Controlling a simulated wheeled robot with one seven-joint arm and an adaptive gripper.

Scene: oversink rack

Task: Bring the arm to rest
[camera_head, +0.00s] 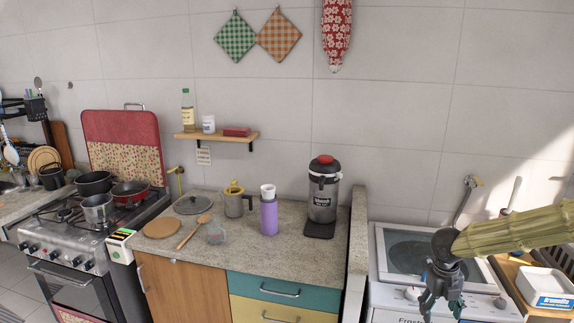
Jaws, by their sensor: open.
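My gripper (441,300) hangs at the lower right, pointing down, in front of the white washing machine (390,272). Its dark fingers are spread apart and nothing shows between them. My arm (515,229), in a ribbed green-yellow cover, reaches in from the right edge to the gripper. The gripper overlaps the machine's top and front in the picture; I cannot tell the gap between them.
The counter (320,262) bears a purple bottle (269,215), a blender-like appliance (322,195), a mug (236,203) and a wooden spoon (193,233). A stove with pots (97,211) stands left. A white tub (546,287) sits right of my gripper.

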